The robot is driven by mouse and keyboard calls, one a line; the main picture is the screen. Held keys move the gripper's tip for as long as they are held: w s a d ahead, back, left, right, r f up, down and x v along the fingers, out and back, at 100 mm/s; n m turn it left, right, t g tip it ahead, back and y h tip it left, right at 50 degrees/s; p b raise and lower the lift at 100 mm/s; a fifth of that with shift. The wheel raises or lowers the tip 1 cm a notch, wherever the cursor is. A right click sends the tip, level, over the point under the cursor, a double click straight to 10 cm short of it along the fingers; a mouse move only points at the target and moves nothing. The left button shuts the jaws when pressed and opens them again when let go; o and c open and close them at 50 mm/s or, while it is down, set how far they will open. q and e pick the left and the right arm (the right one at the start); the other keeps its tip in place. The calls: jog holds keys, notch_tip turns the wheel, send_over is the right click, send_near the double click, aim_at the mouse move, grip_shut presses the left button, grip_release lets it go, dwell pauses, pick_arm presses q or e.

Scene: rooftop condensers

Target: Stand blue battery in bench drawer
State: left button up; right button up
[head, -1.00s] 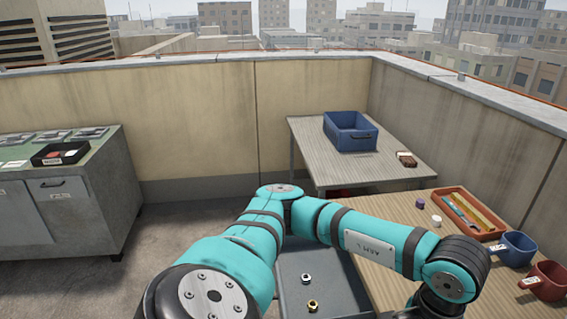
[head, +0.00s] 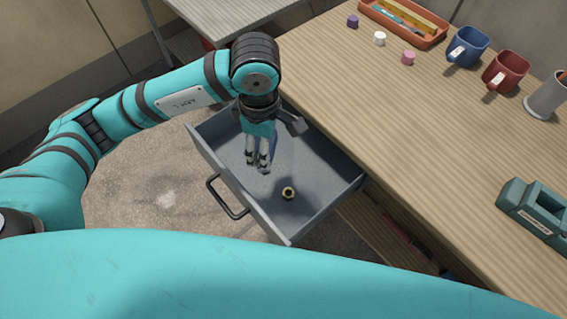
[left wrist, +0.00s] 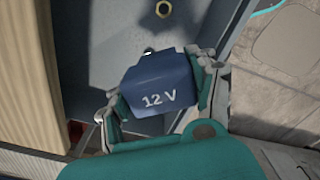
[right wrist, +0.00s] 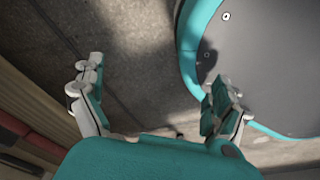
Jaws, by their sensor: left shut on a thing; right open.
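The blue battery (left wrist: 158,84), marked "12 V", is between the fingers of my left gripper (left wrist: 160,98) in the left wrist view. In the head view my left gripper (head: 257,163) points down inside the open grey bench drawer (head: 322,190), toward its left part. There the battery is mostly hidden by the gripper. I cannot tell whether the battery touches the drawer floor. My right gripper (right wrist: 156,84) is open and empty over the paved floor in the right wrist view, away from the drawer.
A brass nut (head: 288,193) lies in the drawer; a silvery thing (left wrist: 148,51) shows just behind the battery. The wooden bench (head: 410,130) carries an orange tray (head: 405,25), a blue mug (head: 467,47), a red mug (head: 506,72), small coloured caps and a green tool (head: 535,212).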

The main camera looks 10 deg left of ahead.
pick_arm(q)
jog(key=d+f+n+b, duration=0.4)
jog(key=d+f+n, duration=0.15)
jog(key=n, duration=0.55)
jog(key=w+a+f, duration=0.1)
jog(key=w+a, duration=0.2)
jog(key=w, duration=0.1)
jog(key=w+a+f, duration=0.2)
jog(key=w+a, duration=0.1)
jog(key=w, duration=0.1)
jog(key=w+a+f, duration=0.2)
jog(key=w+a, duration=0.1)
jog(key=w, duration=0.1)
jog(key=shift+w+a+f, duration=0.1)
jog(key=shift+w+a, duration=0.1)
jog(key=shift+a, duration=0.05)
jog(key=shift+f, duration=0.35)
pick_arm(e)
jog(key=w+r, duration=0.2)
jog(key=w, duration=0.4)
jog(key=shift+w+a+r+t, duration=0.2)
jog(key=shift+a+r+t, duration=0.15)
jog(key=shift+a, duration=0.1)
